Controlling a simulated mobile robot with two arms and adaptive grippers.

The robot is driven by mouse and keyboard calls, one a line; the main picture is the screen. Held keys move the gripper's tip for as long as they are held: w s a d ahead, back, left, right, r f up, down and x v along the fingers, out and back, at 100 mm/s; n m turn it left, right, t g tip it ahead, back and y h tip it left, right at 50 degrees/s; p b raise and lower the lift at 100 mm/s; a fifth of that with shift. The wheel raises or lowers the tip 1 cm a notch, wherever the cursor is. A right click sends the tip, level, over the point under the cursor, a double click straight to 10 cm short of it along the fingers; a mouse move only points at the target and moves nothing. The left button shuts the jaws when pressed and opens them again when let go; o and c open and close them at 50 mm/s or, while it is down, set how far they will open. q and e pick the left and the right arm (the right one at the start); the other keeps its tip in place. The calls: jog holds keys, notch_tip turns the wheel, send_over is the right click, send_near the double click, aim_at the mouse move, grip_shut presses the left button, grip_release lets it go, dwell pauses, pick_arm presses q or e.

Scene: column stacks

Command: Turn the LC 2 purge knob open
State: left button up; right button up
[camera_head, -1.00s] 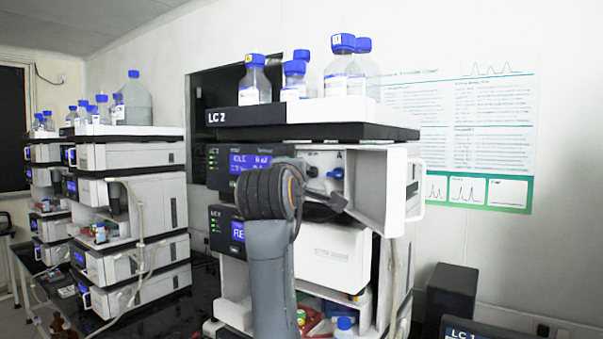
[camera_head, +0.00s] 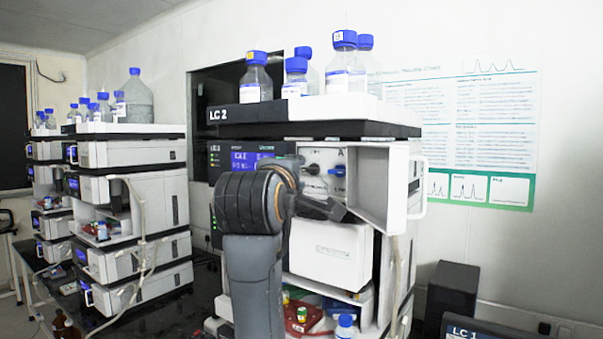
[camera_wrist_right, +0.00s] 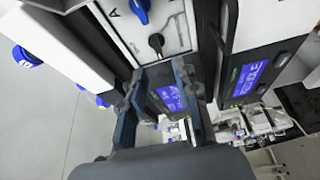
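The LC 2 stack (camera_head: 235,115) stands at centre with the white door (camera_head: 384,188) of its top module swung open. On the panel behind it are a black knob (camera_head: 312,169) and a blue knob (camera_head: 337,171) near a letter A. The right wrist view shows the black knob (camera_wrist_right: 156,42) and the blue knob (camera_wrist_right: 141,10); I cannot tell which is the purge knob. My right gripper (camera_head: 330,208) is just below the knobs, partly hidden by my arm. In the wrist view its fingers (camera_wrist_right: 158,75) are apart and empty, the black knob beyond their tips. My left gripper is not in view.
Blue-capped bottles (camera_head: 344,75) stand in a white tray on top of the stack. The open door is close to the right of my gripper. Small bottles (camera_head: 344,325) sit in the lower bay. Another stack (camera_head: 130,155) stands at left.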

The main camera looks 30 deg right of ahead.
jog(key=v, duration=0.6)
dwell(0.3)
